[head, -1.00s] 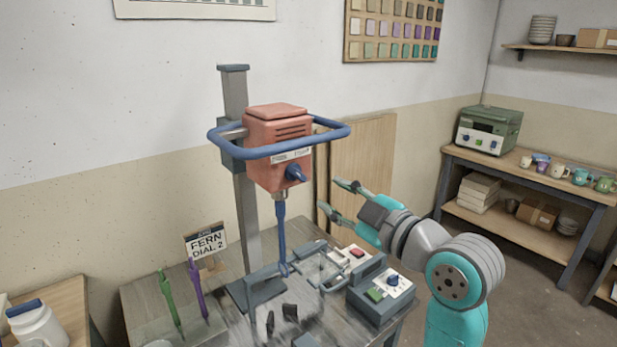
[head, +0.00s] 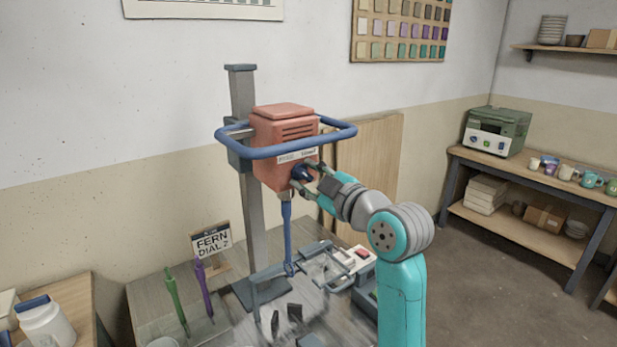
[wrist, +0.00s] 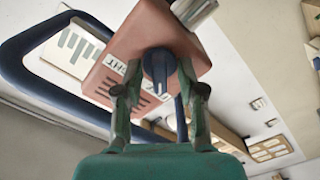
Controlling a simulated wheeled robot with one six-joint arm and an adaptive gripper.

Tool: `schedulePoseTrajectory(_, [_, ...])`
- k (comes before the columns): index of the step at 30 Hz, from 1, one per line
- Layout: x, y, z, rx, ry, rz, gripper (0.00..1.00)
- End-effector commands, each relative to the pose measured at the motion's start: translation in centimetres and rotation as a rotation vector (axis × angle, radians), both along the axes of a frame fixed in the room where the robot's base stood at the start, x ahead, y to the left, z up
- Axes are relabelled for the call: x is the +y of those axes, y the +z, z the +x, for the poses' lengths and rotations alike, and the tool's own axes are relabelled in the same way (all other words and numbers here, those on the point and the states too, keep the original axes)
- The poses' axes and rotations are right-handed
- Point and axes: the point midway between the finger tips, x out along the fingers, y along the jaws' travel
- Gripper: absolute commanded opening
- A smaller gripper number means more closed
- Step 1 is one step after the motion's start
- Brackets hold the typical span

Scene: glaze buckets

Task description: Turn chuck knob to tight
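The dark blue chuck knob (head: 302,172) is on the front of the red mixer head (head: 284,136). In the wrist view the knob (wrist: 159,68) stands between my two fingers, its grip ridge running roughly up and down the picture. My gripper (wrist: 160,78) is open, one finger on each side of the knob, with small gaps seeming to show. In the head view my gripper (head: 304,178) reaches the knob from the right and partly hides it. A white label with partly hidden lettering lies behind the fingers in the wrist view.
A blue guard bar (head: 290,148) loops around the mixer head, just above my gripper. A blue shaft (head: 287,235) hangs below.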

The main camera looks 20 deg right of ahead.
Motion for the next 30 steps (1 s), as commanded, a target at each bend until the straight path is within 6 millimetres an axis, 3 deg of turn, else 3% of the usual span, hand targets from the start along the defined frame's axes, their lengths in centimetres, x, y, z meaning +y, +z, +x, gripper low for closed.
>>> schedulePoseTrajectory(4, [-0.01, 0.01, -0.02, 0.0, 0.0, 0.0, 0.37])
schedulePoseTrajectory(9, [-0.02, 0.01, -0.04, 0.0, 0.0, 0.0, 0.0])
schedulePoseTrajectory(20, [-0.01, -0.01, -0.04, 0.007, 0.0, 0.023, 0.0])
schedulePoseTrajectory(30, [-0.02, -0.02, -0.05, 0.068, 0.001, 0.206, 0.0])
